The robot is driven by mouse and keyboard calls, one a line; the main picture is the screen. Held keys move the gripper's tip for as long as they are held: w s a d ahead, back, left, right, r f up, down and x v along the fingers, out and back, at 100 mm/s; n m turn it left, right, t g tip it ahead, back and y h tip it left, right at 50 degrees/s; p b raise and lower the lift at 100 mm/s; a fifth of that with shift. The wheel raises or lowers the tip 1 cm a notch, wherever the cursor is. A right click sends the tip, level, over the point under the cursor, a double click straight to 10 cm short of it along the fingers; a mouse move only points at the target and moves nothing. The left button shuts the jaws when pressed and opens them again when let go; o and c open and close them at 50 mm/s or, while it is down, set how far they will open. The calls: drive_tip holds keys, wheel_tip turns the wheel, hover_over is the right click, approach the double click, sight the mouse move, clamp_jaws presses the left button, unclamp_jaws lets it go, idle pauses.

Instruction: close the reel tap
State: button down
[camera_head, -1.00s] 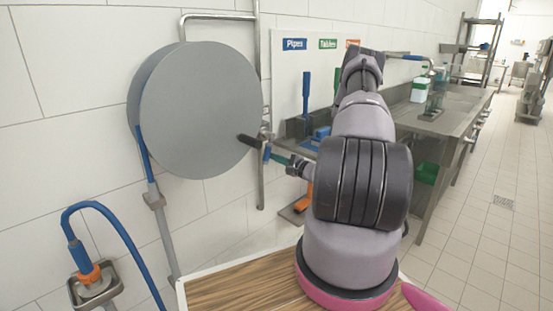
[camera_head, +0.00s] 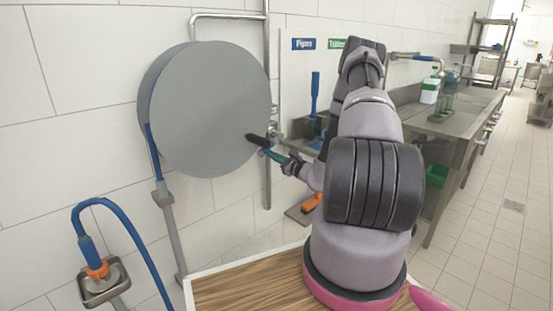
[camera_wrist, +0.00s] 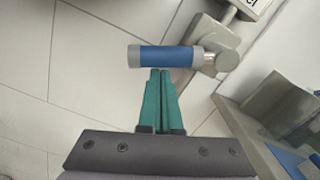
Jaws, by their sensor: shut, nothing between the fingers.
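The round grey hose reel (camera_head: 212,110) is on the wall at the left of the head view. The reel tap shows in the wrist view as a blue handle with grey ends (camera_wrist: 165,56), lying crosswise on a metal fitting. My gripper (camera_wrist: 162,72) has its teal fingers shut together and empty. Their tips are right at the lower edge of the blue handle, near its middle; I cannot tell if they touch. In the head view my gripper (camera_head: 271,154) is at the reel's lower right edge. Most of the tap is hard to make out there.
A vertical metal pipe (camera_head: 267,190) runs down the wall beside the reel. A blue hose (camera_head: 130,225) hangs at the lower left, ending in a wall holder (camera_head: 104,284). A steel counter (camera_head: 462,122) stands at the right, with open floor (camera_head: 500,220) beyond.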

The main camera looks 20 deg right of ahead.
drive_tip(key=r+m, duration=0.1)
drive_tip(key=a+r+m, duration=0.1)
drive_tip(key=m, duration=0.1)
drive_tip(key=shift+s+a, duration=0.1)
drive_tip(key=shift+s, duration=0.1)
drive_tip(key=shift+s+a+r, duration=0.1)
drive_tip(key=shift+a+r, duration=0.1)
drive_tip(key=shift+r, duration=0.3)
idle(0.3)
